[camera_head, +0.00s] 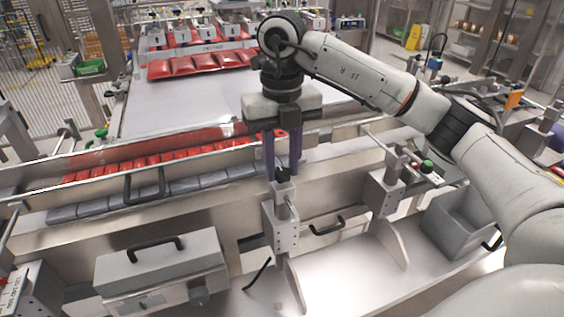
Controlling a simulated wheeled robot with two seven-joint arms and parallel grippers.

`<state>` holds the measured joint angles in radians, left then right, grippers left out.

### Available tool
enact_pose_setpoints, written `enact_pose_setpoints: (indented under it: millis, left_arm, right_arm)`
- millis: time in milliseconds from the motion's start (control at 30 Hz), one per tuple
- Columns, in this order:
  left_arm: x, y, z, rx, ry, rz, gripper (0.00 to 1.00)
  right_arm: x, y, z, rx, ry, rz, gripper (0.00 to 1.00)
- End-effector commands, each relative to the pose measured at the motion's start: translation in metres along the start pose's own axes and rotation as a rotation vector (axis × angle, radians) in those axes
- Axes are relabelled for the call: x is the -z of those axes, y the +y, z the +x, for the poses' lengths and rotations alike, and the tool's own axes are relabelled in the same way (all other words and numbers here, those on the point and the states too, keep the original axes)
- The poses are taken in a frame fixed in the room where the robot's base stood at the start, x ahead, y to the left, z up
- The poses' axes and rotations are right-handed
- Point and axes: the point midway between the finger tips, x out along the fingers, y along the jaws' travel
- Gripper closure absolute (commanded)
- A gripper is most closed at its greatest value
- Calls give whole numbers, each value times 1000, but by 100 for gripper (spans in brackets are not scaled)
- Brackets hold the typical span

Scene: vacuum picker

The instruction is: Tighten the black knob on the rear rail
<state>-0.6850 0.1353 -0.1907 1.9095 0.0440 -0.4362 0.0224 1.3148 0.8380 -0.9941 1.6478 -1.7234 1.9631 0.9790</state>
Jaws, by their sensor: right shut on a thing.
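My right gripper (282,174) hangs straight down in the middle of the head view, its arm reaching in from the right. Its two dark fingers are shut on the small black knob (283,173), one on each side. The knob sits on top of an upright metal rod that stands in a silver clamp block (283,228). The fingers partly hide the knob. The rail (225,190) runs behind the rod as a long metal edge. My left gripper is not in view.
A second clamp block (384,191) stands to the right, near a green knob (427,166). Red packs (200,65) lie on the white conveyor (185,100) behind. A grey box with a black handle (160,265) is at front left. The bench at front right is partly bare.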

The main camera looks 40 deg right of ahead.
Motion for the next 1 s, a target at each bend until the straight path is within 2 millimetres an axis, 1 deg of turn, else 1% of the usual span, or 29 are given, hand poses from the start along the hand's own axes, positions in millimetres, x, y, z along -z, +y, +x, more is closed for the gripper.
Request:
enact_pose_setpoints:
  millis: [267,300,367,400,667,767,867,933,1000]
  left_arm:
    - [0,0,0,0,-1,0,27]
    - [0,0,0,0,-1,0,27]
    - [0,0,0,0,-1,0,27]
    - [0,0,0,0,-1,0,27]
    - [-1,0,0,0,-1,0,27]
    - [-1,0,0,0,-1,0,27]
    - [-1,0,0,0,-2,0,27]
    - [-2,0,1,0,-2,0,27]
    - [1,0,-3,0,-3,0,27]
  right_arm:
    - [-1,-1,-2,-1,-5,7,94]
    - [-1,-1,-2,-1,-5,7,70]
    - [-1,-1,-2,-1,-5,7,60]
    - [-1,-1,-1,-1,-4,6,53]
    - [0,0,-1,-1,-1,3,53]
    - [-1,0,-4,-2,-2,3,53]
    - [-1,0,-15,-3,-4,3,53]
    - [-1,0,-28,-3,-6,3,53]
    - [-2,0,-46,-2,-8,4,53]
